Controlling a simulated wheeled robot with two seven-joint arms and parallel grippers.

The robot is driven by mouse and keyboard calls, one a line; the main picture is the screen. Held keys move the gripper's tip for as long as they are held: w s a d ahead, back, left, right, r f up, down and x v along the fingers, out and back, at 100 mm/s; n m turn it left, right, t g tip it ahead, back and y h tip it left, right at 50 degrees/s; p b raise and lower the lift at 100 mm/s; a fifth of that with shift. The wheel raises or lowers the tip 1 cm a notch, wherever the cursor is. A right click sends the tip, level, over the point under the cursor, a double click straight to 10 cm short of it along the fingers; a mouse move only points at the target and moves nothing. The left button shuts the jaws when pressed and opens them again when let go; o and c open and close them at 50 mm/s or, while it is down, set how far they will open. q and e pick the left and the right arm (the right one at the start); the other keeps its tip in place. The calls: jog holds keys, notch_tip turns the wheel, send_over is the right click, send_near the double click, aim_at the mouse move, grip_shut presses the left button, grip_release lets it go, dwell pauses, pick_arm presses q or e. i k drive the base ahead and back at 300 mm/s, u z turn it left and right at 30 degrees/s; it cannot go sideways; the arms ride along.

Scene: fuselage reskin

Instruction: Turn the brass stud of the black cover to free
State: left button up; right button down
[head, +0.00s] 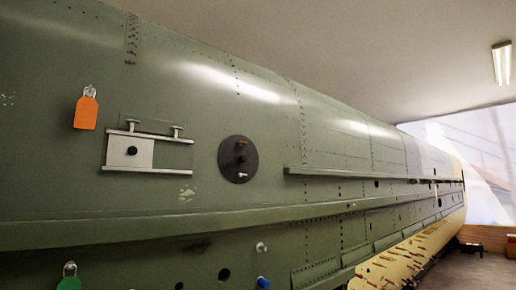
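The stud's exact turn is too small to tell. Neither of my grippers is in view, and nothing touches the cover.
Left of the cover are a silver slide plate (125,150) with a black knob and an orange tag (86,112). A green tag (69,283) and a blue plug (263,282) sit low. A long ledge (180,224) runs below. The space before the cover looks clear.

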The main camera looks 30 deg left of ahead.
aim_at(234, 159)
jog(key=z, duration=0.95)
jog(key=i, duration=1.75)
jog(key=u, duration=1.65)
